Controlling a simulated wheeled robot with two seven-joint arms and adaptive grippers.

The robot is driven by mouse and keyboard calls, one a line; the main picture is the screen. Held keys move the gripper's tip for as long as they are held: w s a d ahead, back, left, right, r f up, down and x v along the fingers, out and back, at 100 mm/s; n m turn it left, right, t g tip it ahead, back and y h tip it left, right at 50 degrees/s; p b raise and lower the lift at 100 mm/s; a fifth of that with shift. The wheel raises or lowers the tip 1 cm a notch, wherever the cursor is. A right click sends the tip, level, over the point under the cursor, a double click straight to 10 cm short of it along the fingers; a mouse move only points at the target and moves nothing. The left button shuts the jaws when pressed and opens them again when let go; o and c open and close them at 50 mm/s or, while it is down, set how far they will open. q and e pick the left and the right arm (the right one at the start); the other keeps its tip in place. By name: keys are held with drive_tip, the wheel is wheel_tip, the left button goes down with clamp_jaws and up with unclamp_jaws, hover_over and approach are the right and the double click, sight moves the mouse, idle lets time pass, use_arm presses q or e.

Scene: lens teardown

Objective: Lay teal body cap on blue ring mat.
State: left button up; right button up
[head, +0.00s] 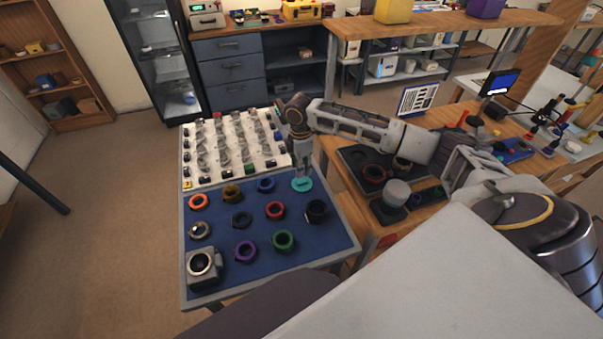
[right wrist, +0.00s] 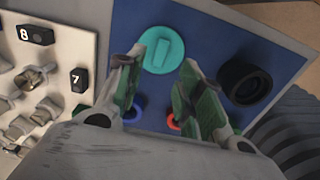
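The teal body cap (head: 302,184) is a round disc with a raised bar across its top. It appears to lie flat on the blue ring mat (head: 222,270), near the mat's far right corner. In the right wrist view the cap (right wrist: 151,62) shows against the blue mat (right wrist: 205,42). My right gripper (head: 301,174) points down just over the cap. In the right wrist view its two fingers (right wrist: 159,72) are spread apart, with the cap beyond the fingertips and nothing between them. My left gripper is out of view.
Several coloured rings, such as an orange ring (head: 198,202) and a green ring (head: 283,240), stand on the mat. A black ring (right wrist: 244,82) is right of the cap. A white numbered board (head: 190,178) with small parts adjoins the mat. A wooden bench (head: 372,222) stands to the right.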

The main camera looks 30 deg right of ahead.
drive_tip(key=shift+r, duration=2.7)
